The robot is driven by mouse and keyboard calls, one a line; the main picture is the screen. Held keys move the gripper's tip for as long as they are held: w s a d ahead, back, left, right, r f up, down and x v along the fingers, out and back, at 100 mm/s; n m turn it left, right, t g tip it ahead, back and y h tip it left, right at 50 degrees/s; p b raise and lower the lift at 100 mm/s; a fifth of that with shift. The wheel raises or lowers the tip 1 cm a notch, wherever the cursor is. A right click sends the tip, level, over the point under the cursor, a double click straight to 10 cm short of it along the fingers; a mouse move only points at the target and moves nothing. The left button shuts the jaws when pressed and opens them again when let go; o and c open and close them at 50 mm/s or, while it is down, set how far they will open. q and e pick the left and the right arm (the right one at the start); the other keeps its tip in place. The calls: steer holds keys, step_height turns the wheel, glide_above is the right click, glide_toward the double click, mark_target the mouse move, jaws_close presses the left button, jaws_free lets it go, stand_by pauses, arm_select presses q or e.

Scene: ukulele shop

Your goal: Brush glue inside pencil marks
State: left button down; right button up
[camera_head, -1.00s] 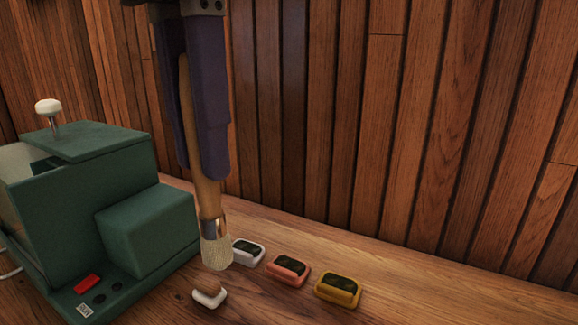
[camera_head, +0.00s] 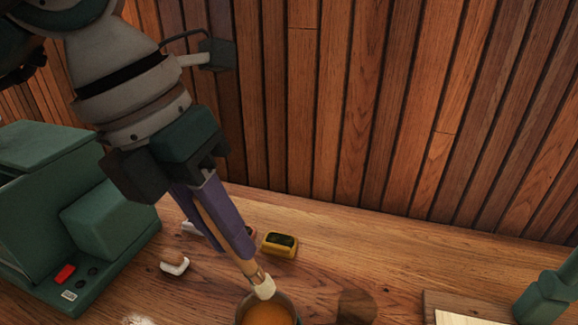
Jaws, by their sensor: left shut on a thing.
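My left gripper (camera_head: 218,215), with purple fingers, comes in from the upper left and is shut on the wooden handle of a glue brush (camera_head: 262,283). The brush points down, tilted to the lower right, and its pale bristles are at the rim of a round pot (camera_head: 243,302) with amber glue (camera_head: 267,317). I cannot tell whether the bristle tip touches the glue. The pot is cut off by the bottom edge. A pale wood piece (camera_head: 458,318) shows partly at the lower right; no pencil marks can be made out. My right gripper is not in view.
A green machine (camera_head: 105,215) with a red switch stands at the left. A small white holder (camera_head: 174,266) and a yellow-framed block (camera_head: 280,244) lie on the bench. A green tool (camera_head: 545,298) stands at the right. The wood-slat wall closes off the back.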

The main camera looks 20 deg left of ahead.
arm_select(q)
step_height(320, 180, down, 9)
steer(key=b, duration=0.7)
steer(key=shift+r, duration=0.1)
steer(key=shift+r+p, duration=3)
steer(key=shift+r, duration=0.8)
step_height(320, 180, up, 4)
steer(key=p, duration=0.3)
